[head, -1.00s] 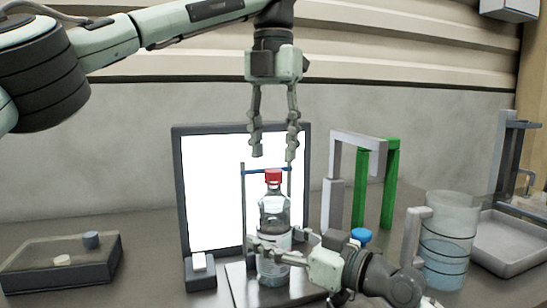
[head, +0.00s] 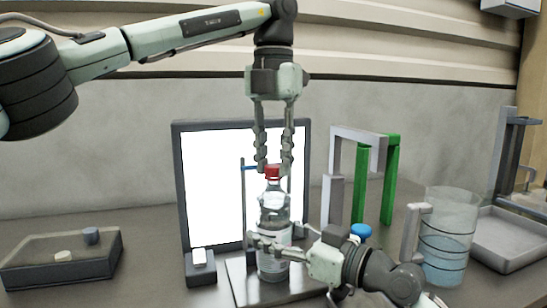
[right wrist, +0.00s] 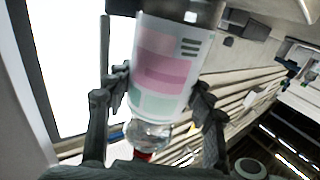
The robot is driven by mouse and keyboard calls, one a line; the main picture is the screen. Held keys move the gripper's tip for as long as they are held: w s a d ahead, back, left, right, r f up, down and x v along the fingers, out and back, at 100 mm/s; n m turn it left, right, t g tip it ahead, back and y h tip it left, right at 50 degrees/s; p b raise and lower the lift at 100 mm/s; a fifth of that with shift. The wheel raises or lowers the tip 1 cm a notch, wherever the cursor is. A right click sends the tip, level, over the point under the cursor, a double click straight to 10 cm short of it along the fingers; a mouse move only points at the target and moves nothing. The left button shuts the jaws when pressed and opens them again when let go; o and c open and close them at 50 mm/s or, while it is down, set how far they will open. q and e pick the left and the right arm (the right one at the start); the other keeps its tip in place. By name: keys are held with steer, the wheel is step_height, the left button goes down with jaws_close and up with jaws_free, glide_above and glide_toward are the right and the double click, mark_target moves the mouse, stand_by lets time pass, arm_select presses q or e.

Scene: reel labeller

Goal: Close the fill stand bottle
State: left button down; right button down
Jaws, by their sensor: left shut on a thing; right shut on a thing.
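The clear bottle (head: 273,212) stands upright on the fill stand's base plate (head: 240,284), with a red cap (head: 272,172) at its neck. My left gripper (head: 272,169) comes straight down from above and is shut on the red cap. My right gripper (head: 268,246) reaches in from the right and is shut around the bottle's lower body. In the right wrist view the bottle's label (right wrist: 172,70) with pink and green bands fills the space between the fingers. Whether the cap is seated fully on the neck cannot be told.
A bright panel (head: 215,195) stands behind the bottle. A thin stand post (head: 243,205) is close at its left. To the right are a grey and green frame (head: 390,180), a blue cap (head: 361,231) and a beaker (head: 447,235). A tray (head: 60,268) lies at left.

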arm_select(q)
steer(key=c, duration=1.2)
jaws_free()
steer(key=shift+r, duration=3.8)
arm_select(e)
steer(key=c, duration=0.5)
jaws_free()
steer(key=shift+v, duration=6)
